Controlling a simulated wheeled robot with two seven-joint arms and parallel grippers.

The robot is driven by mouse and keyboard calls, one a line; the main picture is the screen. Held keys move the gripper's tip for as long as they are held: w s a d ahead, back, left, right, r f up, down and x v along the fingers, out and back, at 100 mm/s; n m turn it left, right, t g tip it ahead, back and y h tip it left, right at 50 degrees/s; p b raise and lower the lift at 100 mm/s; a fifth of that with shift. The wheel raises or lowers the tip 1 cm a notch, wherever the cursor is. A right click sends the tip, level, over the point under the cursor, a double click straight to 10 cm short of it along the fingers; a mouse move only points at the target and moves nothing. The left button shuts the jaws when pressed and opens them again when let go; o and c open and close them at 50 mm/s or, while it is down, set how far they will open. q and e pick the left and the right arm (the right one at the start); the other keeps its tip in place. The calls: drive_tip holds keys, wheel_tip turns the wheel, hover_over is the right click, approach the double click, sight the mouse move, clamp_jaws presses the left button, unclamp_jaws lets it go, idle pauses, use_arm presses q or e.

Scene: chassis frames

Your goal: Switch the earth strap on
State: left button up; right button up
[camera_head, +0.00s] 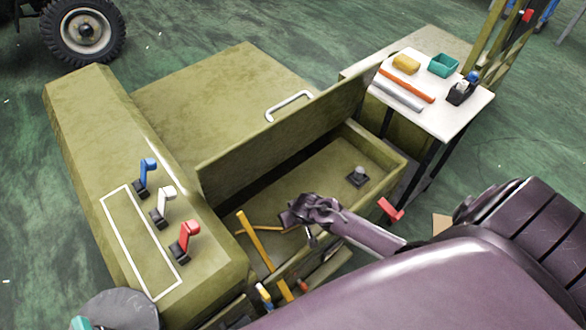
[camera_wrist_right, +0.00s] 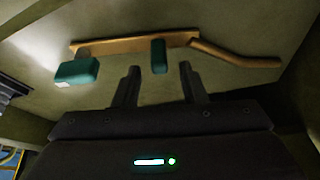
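The right wrist view shows what looks like the earth strap: a copper-coloured bar (camera_wrist_right: 125,45) with an angled copper arm (camera_wrist_right: 235,55) on its right. A teal upright grip (camera_wrist_right: 158,56) stands near the joint, and a larger teal block (camera_wrist_right: 77,72) sits at the bar's left end. My right gripper (camera_wrist_right: 159,82) is open, its fingers to either side of the teal grip's line; I cannot tell whether they touch it. In the head view my right gripper (camera_head: 309,222) reaches into the open compartment, next to the thin copper strap (camera_head: 268,230). My left gripper is not in view.
The olive compartment (camera_head: 390,152) has its lid (camera_head: 290,135) raised. A yellow bar (camera_head: 258,245) leans at its front left, and a dark knob (camera_head: 357,177) stands inside. Blue, white and red levers (camera_head: 184,240) line the left panel. A white table (camera_head: 462,112) holds tools.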

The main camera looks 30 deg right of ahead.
drive_tip(key=shift+p+v, duration=0.45)
drive_tip(key=shift+v, duration=2.3)
